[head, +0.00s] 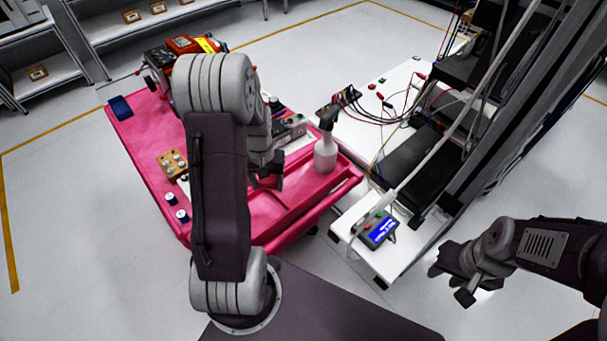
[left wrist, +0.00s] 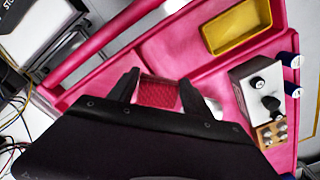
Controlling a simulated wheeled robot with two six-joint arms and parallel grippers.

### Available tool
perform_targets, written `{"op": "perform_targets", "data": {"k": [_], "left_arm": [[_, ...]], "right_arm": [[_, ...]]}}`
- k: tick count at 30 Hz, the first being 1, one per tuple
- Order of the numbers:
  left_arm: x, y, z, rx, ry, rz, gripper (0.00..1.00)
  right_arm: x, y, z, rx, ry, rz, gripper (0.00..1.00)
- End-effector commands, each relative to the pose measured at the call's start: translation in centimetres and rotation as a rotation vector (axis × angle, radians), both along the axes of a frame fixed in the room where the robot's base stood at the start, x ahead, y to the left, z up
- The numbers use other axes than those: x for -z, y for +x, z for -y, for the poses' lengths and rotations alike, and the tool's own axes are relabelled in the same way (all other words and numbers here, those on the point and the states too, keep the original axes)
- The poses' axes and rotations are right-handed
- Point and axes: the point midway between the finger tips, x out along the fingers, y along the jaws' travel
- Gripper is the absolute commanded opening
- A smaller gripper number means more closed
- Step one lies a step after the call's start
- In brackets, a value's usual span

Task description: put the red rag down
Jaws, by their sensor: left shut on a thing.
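In the left wrist view, a small dark-red textured rag (left wrist: 159,93) sits between the two fingers of my left gripper (left wrist: 158,91). The gripper is shut on it. Pink cart surface lies behind the rag; I cannot tell whether the rag touches it. In the head view my left gripper (head: 267,181) is over the front part of the pink cart (head: 132,138), largely covered by my arm. My right gripper (head: 452,284) is open and empty over the floor at the lower right.
A spray bottle (head: 325,152) stands on the cart, right of my left gripper. Blue-capped items (head: 182,215) and a wooden block with knobs (head: 171,164) are at the left. A yellow tray (left wrist: 238,27) and knobbed box (left wrist: 250,82) are nearby. A white bench (head: 385,257) adjoins on the right.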

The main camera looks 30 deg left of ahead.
Motion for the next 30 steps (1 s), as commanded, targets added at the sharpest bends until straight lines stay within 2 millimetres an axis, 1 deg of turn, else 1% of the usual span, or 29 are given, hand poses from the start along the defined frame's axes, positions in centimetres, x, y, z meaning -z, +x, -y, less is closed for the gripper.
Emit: {"op": "perform_targets", "data": {"k": [6,9,12,15,18,20,24,25,30], "left_arm": [[3.6,5.5,2.6,0.006,-0.001,-0.002,0.19],[5.0,7.6,3.5,0.005,0.0,-0.001,0.19],[5.9,9.0,4.1,0.003,0.0,-0.001,0.19],[6.3,9.6,4.3,0.001,0.0,0.0,0.19],[6.5,9.6,4.3,0.0,0.0,0.0,0.19],[7.4,9.5,4.3,0.0,-0.001,-0.004,0.19],[9.7,9.5,4.3,0.0,0.0,-0.003,0.19],[10.0,9.5,4.3,0.0,-0.001,-0.002,0.19],[10.3,9.6,4.3,0.001,0.001,0.002,0.19]], "right_arm": [[-1.0,0.0,0.0,0.0,0.0,0.0,0.36],[-1.3,0.0,0.0,0.0,0.0,0.0,0.36],[-1.4,0.0,0.0,0.0,0.0,0.0,0.36],[-1.4,0.0,0.0,0.0,0.0,0.0,0.36],[-1.5,0.0,0.0,0.0,0.0,0.0,0.36],[-1.7,0.0,0.0,0.0,0.0,0.0,0.36],[-2.1,0.0,0.0,0.0,0.0,0.0,0.36],[-2.2,0.0,0.0,0.0,0.0,0.0,0.36],[-2.1,0.0,0.0,0.0,0.0,0.0,0.36]]}}
